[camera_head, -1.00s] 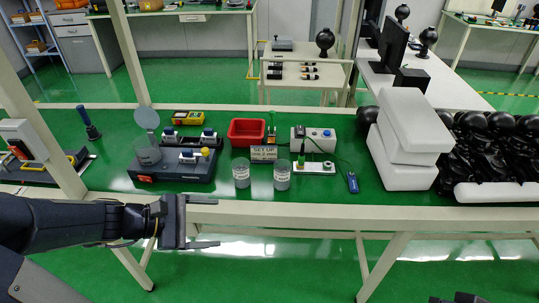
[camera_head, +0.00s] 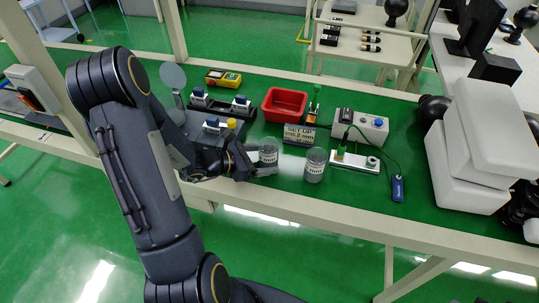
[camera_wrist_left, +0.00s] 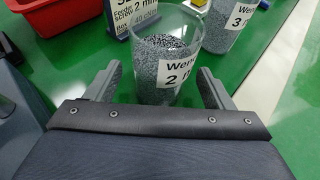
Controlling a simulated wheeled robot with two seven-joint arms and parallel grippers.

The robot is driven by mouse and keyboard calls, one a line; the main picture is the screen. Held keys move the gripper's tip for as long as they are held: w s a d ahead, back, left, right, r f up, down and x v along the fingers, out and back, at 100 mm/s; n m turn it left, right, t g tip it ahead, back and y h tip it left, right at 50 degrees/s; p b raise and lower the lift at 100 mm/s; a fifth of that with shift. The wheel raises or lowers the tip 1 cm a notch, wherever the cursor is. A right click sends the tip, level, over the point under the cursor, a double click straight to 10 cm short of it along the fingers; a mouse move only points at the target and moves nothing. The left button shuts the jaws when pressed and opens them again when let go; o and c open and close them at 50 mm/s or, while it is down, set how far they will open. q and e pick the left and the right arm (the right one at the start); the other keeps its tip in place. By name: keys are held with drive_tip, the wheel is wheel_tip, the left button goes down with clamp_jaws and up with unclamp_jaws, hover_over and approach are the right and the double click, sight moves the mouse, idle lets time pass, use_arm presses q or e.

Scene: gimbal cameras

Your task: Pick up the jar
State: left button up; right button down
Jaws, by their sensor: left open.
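A clear jar (camera_head: 268,151) of grey granules, with a white label, stands upright near the front edge of the green table. In the left wrist view this jar (camera_wrist_left: 165,55) shows a label reading "2 m…". A second similar jar (camera_head: 315,165) stands to its right, and in the left wrist view this second jar (camera_wrist_left: 226,24) is labelled "3". My left gripper (camera_head: 262,162) is open at the first jar. In the left wrist view its fingers lie on either side of the jar's lower part, with visible gaps. My right gripper is out of view.
A red bin (camera_head: 285,103), a sign (camera_head: 300,134) and a grey control box (camera_head: 360,125) stand behind the jars. A dark device (camera_head: 206,132) is left of the first jar.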

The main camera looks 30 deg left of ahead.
use_arm(q)
drive_tip(key=shift+x, duration=1.15)
drive_tip(key=c, duration=1.2)
drive_tip(key=shift+c, duration=0.5)
drive_tip(key=shift+r, duration=0.25)
